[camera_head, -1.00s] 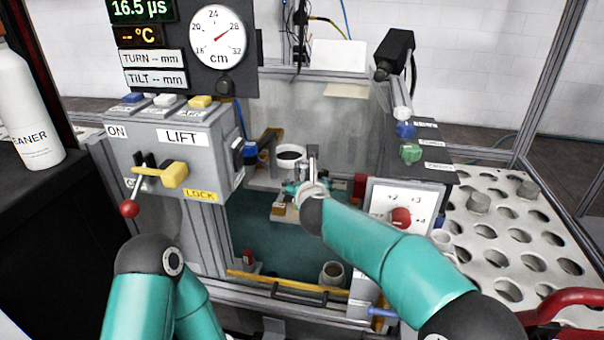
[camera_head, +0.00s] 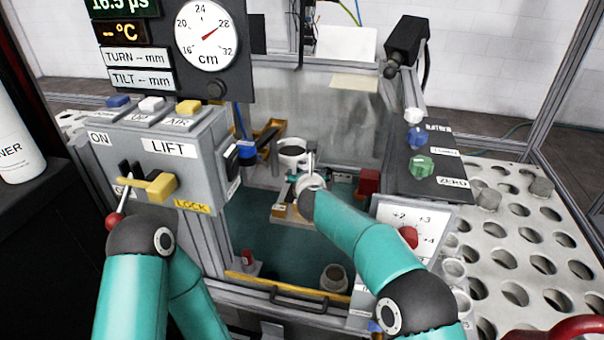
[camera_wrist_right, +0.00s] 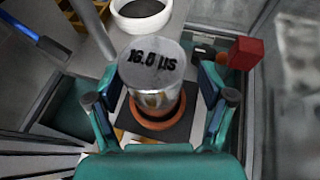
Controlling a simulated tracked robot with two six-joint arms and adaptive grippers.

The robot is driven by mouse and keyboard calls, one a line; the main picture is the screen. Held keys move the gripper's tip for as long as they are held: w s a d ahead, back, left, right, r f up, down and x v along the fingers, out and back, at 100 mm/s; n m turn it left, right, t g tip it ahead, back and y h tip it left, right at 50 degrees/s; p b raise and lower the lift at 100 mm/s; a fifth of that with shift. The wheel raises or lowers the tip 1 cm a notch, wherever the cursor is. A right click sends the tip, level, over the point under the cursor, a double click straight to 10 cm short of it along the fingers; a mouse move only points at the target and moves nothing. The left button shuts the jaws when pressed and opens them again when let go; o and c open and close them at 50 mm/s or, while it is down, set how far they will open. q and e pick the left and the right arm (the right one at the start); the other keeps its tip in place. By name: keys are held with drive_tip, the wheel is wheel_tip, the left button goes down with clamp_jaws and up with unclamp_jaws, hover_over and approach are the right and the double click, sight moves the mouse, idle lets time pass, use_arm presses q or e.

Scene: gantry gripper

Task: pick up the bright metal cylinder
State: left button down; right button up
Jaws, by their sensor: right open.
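The bright metal cylinder (camera_wrist_right: 152,72) stands upright in the right wrist view, with "16.0 µs" written on its top. Below it is an orange-brown ring (camera_wrist_right: 154,115) on a dark square. My right gripper (camera_wrist_right: 160,90) is open, with a finger on each side of the cylinder. I cannot tell whether either finger touches it. In the head view my right gripper (camera_head: 310,184) is down inside the teal-floored bay, and the wrist largely hides the cylinder there. My left arm comes in at the lower left, but its gripper is not visible.
A white cup (camera_head: 292,150) stands close behind the right gripper. A red block (camera_head: 369,182) is to its right. The LIFT box (camera_head: 165,150), a yellow front rail (camera_head: 285,287) and a dial panel (camera_head: 412,228) border the bay. A perforated white rack (camera_head: 510,235) is at right.

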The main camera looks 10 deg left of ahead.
drive_tip(key=shift+a+r, duration=0.1)
drive_tip(key=shift+a, duration=0.05)
drive_tip(key=c, duration=0.3)
clamp_jaws()
drive_tip(key=shift+r, duration=0.15)
